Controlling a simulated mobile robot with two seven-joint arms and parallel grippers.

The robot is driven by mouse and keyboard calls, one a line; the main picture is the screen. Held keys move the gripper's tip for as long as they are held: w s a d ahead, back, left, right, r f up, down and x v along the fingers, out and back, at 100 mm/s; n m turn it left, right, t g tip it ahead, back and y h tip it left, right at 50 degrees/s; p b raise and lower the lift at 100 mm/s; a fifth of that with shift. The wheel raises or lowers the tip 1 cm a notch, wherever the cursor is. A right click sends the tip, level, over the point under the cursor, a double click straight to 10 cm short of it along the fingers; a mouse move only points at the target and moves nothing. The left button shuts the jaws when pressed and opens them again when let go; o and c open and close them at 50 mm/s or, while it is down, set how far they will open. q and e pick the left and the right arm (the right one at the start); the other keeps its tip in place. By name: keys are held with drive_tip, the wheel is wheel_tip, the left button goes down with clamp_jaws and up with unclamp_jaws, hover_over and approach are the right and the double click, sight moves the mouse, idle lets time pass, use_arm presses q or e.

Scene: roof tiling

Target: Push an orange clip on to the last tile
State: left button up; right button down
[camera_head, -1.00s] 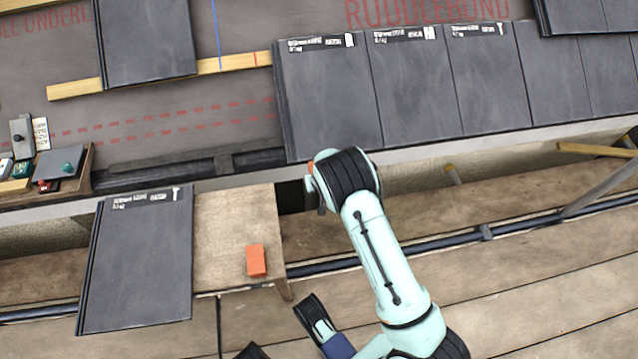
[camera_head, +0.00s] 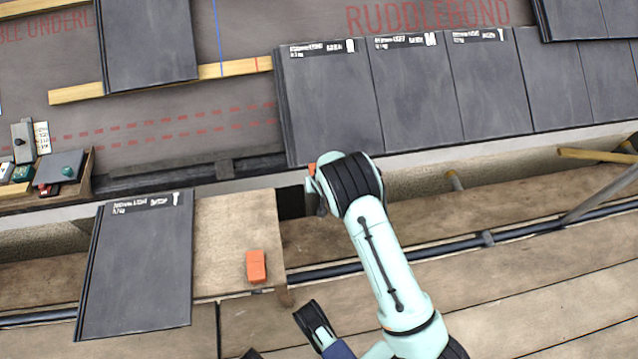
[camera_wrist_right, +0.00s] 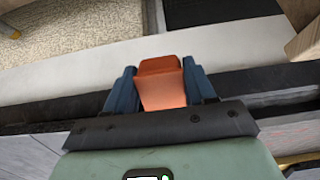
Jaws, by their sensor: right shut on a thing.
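The leftmost tile (camera_head: 333,108) of the laid row is dark grey, with a white printed label along its top edge. My right gripper (camera_wrist_right: 160,84) is shut on an orange clip (camera_wrist_right: 162,88), which sits between its blue fingers in the right wrist view. In the head view a sliver of that clip (camera_head: 311,168) shows at the tile's lower edge, near its left corner; my black wrist hides most of the gripper. Whether the clip touches the tile is unclear. A second orange clip (camera_head: 256,266) lies on the wooden board.
A loose tile (camera_head: 140,265) lies on the left of the wooden board (camera_head: 235,225). A wooden tray (camera_head: 88,172) with small tools stands at the far left. A batten (camera_head: 160,80) crosses the bare underlay. A metal pole (camera_head: 600,195) slants at the right.

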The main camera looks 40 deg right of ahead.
drive_tip(key=shift+w+d+r+b, duration=0.3)
drive_tip(key=shift+w+r, duration=0.1)
drive_tip(key=shift+w, duration=0.15)
drive_tip(key=shift+w+d+r+b, duration=0.25)
drive_tip(key=shift+w+d+r, duration=0.1)
drive_tip(key=shift+w, duration=0.15)
idle(1.3)
drive_tip(key=shift+c, duration=1.5)
unclamp_jaws()
drive_tip(key=shift+a, duration=0.1)
drive_tip(key=shift+s+f, duration=0.1)
